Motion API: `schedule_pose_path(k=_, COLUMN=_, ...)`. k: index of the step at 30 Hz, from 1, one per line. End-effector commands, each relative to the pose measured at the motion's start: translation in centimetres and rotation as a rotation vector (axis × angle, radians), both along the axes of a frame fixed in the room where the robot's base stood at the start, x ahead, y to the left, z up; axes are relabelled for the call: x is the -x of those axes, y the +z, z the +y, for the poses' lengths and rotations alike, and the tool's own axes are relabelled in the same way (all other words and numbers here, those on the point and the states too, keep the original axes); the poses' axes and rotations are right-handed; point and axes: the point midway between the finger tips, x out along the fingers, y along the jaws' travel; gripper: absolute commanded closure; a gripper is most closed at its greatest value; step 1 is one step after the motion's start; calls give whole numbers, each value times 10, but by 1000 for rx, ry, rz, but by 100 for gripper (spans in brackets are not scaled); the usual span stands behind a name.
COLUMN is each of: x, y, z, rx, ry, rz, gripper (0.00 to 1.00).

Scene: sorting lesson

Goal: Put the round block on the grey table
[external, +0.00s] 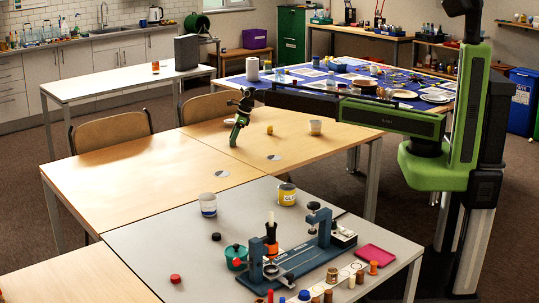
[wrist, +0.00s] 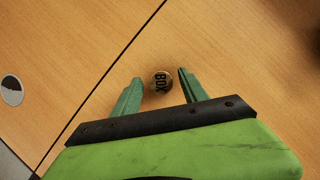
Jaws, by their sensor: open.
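The height between fingertips and block is hard to tell. The grey table (external: 140,243) stands in front of the wooden ones.
The grey table holds a white tub (external: 208,205), a yellow-labelled tin (external: 287,194), a blue clamp device (external: 305,260), a pink tray (external: 376,255) and small pieces. Its left part is mostly clear.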

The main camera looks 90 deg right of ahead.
Motion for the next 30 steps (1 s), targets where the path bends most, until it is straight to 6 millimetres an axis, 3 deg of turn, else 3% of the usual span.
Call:
schedule_pose_path(k=13, x=35, y=95, z=-5, rx=0, ry=-1, rz=0, gripper=49)
schedule_pose_path(k=17, x=42, y=108, z=-6, rx=0, ry=0, rz=0, gripper=49)
schedule_pose_path(k=23, x=45, y=106, z=-1, rx=6, ry=21, rz=2, gripper=49)
schedule_pose_path(k=26, x=58, y=104, z=38, rx=62, ry=193, rz=14, gripper=49)
schedule_pose_path(k=29, x=89, y=100, z=115, rx=180, ry=577, rz=39, gripper=49)
schedule_pose_path(k=30, x=106, y=98, z=149, rx=236, ry=772, rz=48, gripper=49)
